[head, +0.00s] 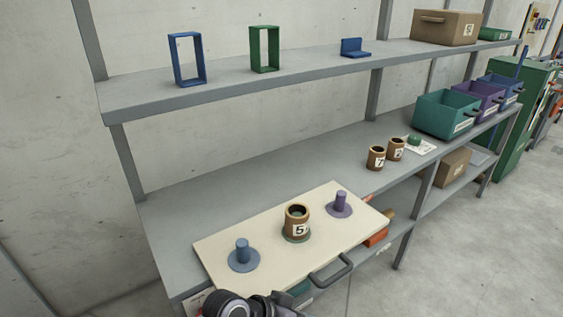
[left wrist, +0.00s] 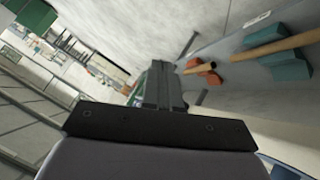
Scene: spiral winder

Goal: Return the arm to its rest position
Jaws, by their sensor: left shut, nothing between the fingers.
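My left gripper (left wrist: 160,88) shows in the left wrist view with its dark fingers together and nothing between them. In the head view, dark parts of my arm (head: 236,304) show at the bottom edge, just in front of the cream board (head: 215,245). Most of that arm is cut off by the frame. My right gripper is in neither view.
The board carries a blue peg (head: 242,253), a brown cup marked 5 (head: 298,222) and a purple peg (head: 340,203). Two brown cups (head: 376,158), bins (head: 446,114) and an upper shelf (head: 210,88) lie beyond.

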